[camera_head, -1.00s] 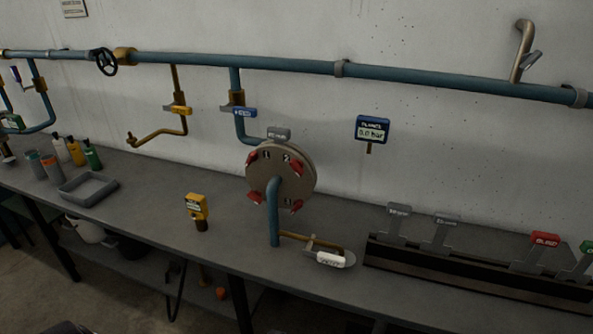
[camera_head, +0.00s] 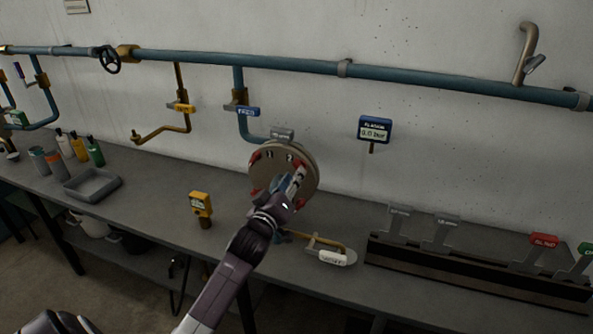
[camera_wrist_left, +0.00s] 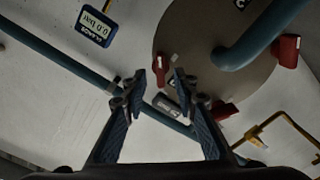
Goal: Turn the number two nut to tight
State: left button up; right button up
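The round tan flange (camera_head: 262,181) has red nuts at its rim and printed numbers. The number two nut is at the upper right of the face. In the left wrist view the two fingers (camera_wrist_left: 160,76) are apart, with a red nut (camera_wrist_left: 160,64) just beyond and between the tips. I cannot tell whether they touch it. Another red nut (camera_wrist_left: 222,110) shows beside the right finger. My right gripper is not in view.
A blue gauge (camera_head: 374,130) reads 0.0 bar. A yellow meter (camera_head: 201,206) stands left of my forearm. A white-tagged handle (camera_head: 338,257) lies right of it. A slotted rack (camera_head: 470,264) holds tagged plates. A grey tray (camera_head: 92,186) and bottles are at the left.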

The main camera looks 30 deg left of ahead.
pick_arm(q)
jog(key=x, duration=0.3)
jog(key=shift+c, duration=0.3)
grip_shut()
